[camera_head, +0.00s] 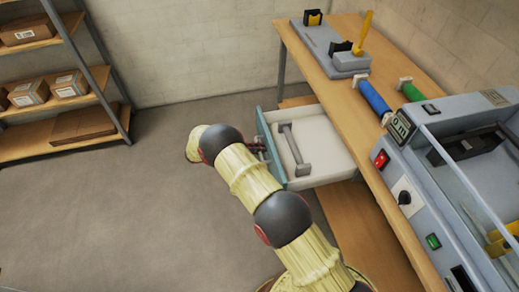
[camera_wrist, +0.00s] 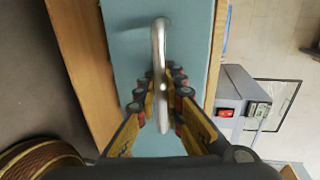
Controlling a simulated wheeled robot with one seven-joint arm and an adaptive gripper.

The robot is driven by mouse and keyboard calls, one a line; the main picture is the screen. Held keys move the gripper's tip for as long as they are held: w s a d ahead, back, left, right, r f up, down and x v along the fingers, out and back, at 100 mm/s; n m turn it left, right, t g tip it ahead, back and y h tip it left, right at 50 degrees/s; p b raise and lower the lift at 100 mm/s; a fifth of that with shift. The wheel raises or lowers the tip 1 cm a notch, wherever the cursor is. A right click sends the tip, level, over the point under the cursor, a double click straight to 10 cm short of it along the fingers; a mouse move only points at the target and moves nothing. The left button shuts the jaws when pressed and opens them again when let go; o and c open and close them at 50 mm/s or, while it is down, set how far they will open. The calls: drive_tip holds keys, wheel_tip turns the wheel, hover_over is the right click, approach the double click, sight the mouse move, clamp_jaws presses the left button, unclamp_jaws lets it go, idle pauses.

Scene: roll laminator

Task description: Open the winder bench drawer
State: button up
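The winder bench drawer (camera_head: 325,162) stands pulled out from under the wooden bench, its pale inside in view. Its teal front panel (camera_head: 270,145) faces left in the head view and fills the middle of the wrist view (camera_wrist: 130,45). A silver bar handle (camera_wrist: 159,45) runs down the panel. My gripper (camera_head: 257,147) is at the drawer front, small and partly hidden by my arm in the head view. In the wrist view my gripper's fingers (camera_wrist: 168,95) lie on both sides of the handle, closed in on it. The exact contact is partly hidden.
A grey bar with end blocks (camera_head: 293,145) lies in the drawer. The bench top (camera_head: 335,88) carries a grey laminator (camera_head: 435,150), a blue roller (camera_head: 375,98) and a grey stand (camera_head: 335,45). Shelves with boxes (camera_head: 60,85) stand at left. The floor (camera_head: 110,210) left of the drawer is clear.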

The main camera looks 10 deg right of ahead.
drive_tip(key=shift+o, duration=0.7)
drive_tip(key=shift+a, duration=0.3)
drive_tip(key=v, duration=1.1)
drive_tip(key=shift+a, duration=0.15)
